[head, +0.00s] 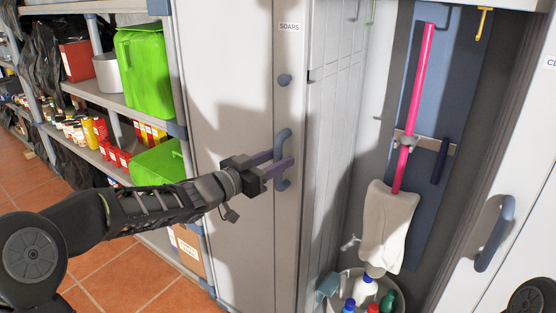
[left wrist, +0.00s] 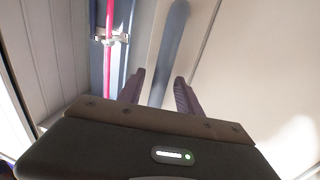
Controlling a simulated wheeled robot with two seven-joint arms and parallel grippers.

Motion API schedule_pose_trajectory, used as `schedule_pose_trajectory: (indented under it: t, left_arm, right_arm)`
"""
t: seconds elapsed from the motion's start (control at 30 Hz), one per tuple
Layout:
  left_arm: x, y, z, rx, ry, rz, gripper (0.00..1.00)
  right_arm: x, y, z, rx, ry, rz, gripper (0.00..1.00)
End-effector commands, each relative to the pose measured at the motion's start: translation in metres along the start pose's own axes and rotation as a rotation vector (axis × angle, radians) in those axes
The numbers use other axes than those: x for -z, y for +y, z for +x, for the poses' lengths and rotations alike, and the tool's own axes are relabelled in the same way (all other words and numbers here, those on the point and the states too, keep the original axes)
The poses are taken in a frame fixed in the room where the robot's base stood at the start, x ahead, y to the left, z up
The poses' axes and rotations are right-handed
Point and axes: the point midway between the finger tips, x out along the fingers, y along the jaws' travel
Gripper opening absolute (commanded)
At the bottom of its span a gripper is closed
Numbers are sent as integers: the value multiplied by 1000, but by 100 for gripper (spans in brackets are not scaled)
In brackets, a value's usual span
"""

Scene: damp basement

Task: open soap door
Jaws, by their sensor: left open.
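The soap door (head: 235,85) is a tall pale panel with a "SOAPS" label (head: 289,27) near its right edge. It looks shut. In the left wrist view the handle (left wrist: 174,40) runs up between the two spread fingertips (left wrist: 160,80). I cannot tell whether either finger touches it. My right gripper is not in view.
Right of the door is an open compartment with a pink-handled mop (head: 412,110) and a bucket (head: 393,287) of bottles. Another door's blue-grey handle (head: 494,234) is at the far right. Shelves (head: 105,97) with green containers stand left. Tiled floor (head: 115,265) shows lower left.

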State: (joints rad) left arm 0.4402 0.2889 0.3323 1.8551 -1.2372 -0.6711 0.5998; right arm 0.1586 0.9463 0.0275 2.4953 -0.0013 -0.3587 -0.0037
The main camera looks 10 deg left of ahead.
Motion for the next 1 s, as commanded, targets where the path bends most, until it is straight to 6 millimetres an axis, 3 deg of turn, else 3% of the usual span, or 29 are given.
schedule_pose_trajectory:
  t: [0.33,0.83,1.0]
  left_arm:
    - [0,1,6,-1,1,1,41]
    - [0,0,6,-1,0,1,1]
    - [0,0,6,-1,0,1,0]
  right_arm:
    - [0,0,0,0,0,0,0]
    - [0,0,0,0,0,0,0]
    - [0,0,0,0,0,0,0]
